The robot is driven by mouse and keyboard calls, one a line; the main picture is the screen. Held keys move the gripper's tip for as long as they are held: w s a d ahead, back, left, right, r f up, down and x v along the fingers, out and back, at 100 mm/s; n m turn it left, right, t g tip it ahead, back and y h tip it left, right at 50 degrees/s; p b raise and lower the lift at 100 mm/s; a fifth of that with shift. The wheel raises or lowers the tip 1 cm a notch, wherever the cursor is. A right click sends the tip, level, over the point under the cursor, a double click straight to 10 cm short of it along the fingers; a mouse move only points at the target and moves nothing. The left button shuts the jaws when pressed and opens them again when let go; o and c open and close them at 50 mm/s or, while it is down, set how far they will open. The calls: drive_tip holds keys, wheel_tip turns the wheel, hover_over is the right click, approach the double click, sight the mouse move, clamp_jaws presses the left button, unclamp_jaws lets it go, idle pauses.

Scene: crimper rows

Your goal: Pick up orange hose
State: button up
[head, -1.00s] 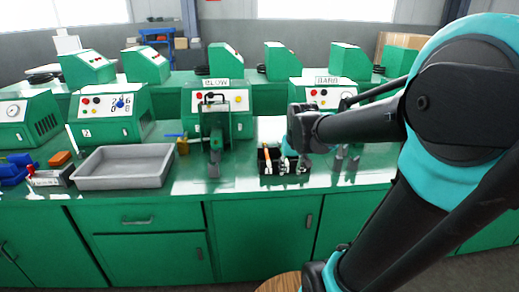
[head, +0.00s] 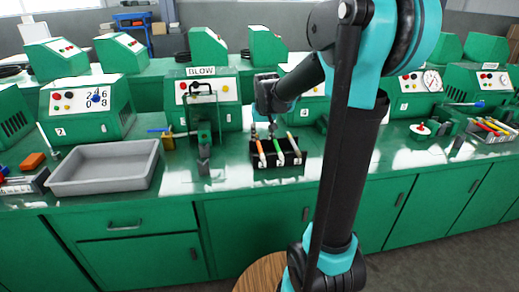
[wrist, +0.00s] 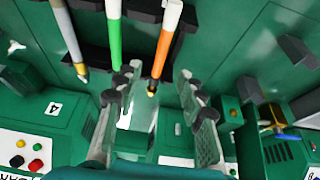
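The orange hose (head: 261,151), a thin piece with an orange and white body, stands tilted in a black rack (head: 288,172) on the green bench. A green hose (head: 277,149) and a pale tan-tipped hose (head: 293,147) stand beside it to the right. My gripper (head: 262,128) hangs just behind and above the rack. In the wrist view my gripper (wrist: 160,78) is open, its two fingers apart. The green hose (wrist: 114,35) is beside the left finger.
A grey tray (head: 60,187) and an orange block (head: 32,161) lie left on the bench. A dark upright fixture (head: 203,155) stands left of the rack, before the machine labelled BLOW (head: 230,92). A tool tray (head: 490,137) is at the far right.

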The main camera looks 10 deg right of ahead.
sight(260, 147)
drive_tip(key=shift+x, duration=3.65)
drive_tip(key=shift+a, duration=0.1)
clamp_jaws()
